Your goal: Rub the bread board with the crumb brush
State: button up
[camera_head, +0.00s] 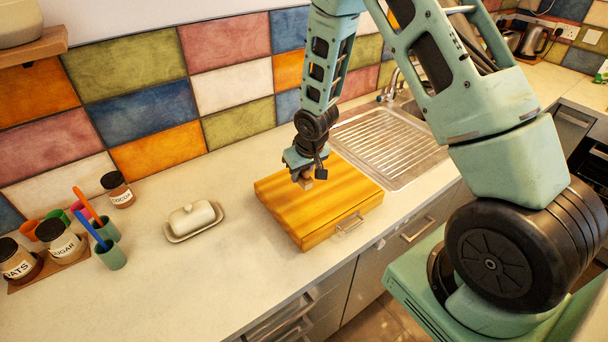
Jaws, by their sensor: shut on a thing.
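The bread board (340,196) is a thick, striped yellow-orange wooden block with a metal handle on its front side. It lies on the pale worktop, left of the sink's drainer. My gripper (307,179) points down over the board's far left part. It is shut on a small brown wooden thing, which I take to be the crumb brush (306,184). The gripper hides most of the brush. It is close to the board's top, but I cannot tell whether it touches.
A white butter dish (193,219) stands left of the board. Jars and cups, including a green cup (111,255), stand further left. The steel drainer (388,146) and tap (391,86) are at the right. Worktop in front of the butter dish is clear.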

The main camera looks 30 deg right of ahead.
jog(key=shift+r+p, duration=0.9)
jog(key=shift+r, duration=0.7)
jog(key=shift+f, duration=0.1)
